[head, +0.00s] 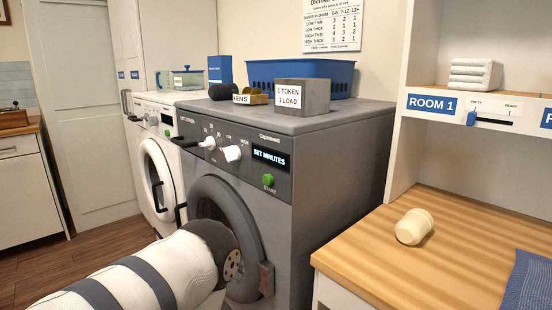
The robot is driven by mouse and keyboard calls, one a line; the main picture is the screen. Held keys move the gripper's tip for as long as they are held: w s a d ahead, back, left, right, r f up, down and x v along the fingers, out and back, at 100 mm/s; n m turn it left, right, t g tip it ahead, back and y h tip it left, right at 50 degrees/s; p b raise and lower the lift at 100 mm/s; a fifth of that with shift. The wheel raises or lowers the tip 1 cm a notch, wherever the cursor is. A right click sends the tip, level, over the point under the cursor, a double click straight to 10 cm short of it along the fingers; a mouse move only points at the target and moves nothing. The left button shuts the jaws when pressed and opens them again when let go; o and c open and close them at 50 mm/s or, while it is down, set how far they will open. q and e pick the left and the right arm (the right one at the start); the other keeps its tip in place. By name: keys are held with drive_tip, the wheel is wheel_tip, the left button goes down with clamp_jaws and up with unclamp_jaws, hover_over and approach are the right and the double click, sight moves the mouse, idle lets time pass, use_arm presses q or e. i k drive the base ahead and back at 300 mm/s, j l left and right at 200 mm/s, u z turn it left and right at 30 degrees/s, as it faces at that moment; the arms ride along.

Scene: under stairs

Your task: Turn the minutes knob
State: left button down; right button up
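The grey dryer (330,190) stands in the middle with a dark sloped control panel. Two white knobs sit on the panel: a left knob (208,143) and a larger right knob (231,153). Their labels are too small to tell surely which is the minutes knob. Right of them, the lit display (270,158) reads "SET MINUTES". Below it is a green start button (268,180). My white, dark-banded arm comes in from the lower left, ending in a dark joint before the dryer's round door (222,208). Neither gripper's fingers show.
A white machine (160,165) stands left of the dryer. On the dryer top are a token box (302,96) and a blue basket (300,70). At right, a wooden counter (370,265) holds a tipped cream cup (413,227). Open floor (95,250) lies at left.

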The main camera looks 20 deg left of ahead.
sight(209, 143)
drive_tip(key=u, duration=1.3)
